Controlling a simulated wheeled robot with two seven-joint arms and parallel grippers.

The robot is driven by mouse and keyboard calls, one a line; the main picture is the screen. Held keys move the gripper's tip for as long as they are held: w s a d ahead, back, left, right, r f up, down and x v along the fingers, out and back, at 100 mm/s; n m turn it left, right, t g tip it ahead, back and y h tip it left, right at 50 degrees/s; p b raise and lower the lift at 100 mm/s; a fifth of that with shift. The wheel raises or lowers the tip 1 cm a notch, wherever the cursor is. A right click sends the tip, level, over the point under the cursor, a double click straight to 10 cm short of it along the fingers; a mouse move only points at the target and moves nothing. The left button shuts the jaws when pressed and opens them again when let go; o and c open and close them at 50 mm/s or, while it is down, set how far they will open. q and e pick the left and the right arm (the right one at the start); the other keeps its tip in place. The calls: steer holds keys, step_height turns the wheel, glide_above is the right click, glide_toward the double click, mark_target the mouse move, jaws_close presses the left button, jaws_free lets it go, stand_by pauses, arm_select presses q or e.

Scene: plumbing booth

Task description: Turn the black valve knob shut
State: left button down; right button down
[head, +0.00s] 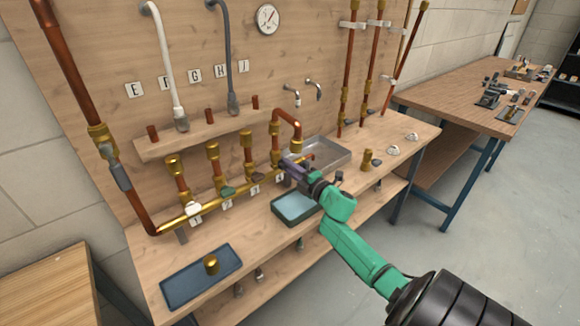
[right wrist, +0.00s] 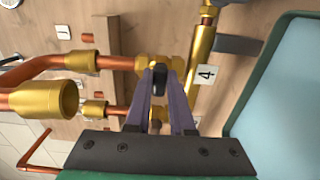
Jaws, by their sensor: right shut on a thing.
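The black valve knob (right wrist: 160,76) sits on a brass valve of the pipe manifold, beside the label 4 (right wrist: 207,74) in the right wrist view. My right gripper (right wrist: 160,92) is shut on the knob, with a purple finger on either side of it. In the head view my right gripper (head: 289,163) reaches the right end of the brass manifold (head: 176,223), and its fingers largely hide the knob there. My left gripper is not in view.
Other valves on the manifold carry a white knob (head: 194,208) and a grey-green knob (head: 228,191). A green bin (head: 287,220) stands just below my right gripper. A metal tray (head: 338,160) lies behind it. A blue tray (head: 184,286) is at front left.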

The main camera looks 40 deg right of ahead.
steer(key=shift+r, duration=0.35)
steer(key=c, duration=0.8)
jaws_free()
steer(key=s, duration=0.4)
steer(key=s+b, duration=0.1)
steer(key=s, duration=0.9)
steer(key=shift+a+f, duration=0.15)
steer(key=shift+f, duration=0.1)
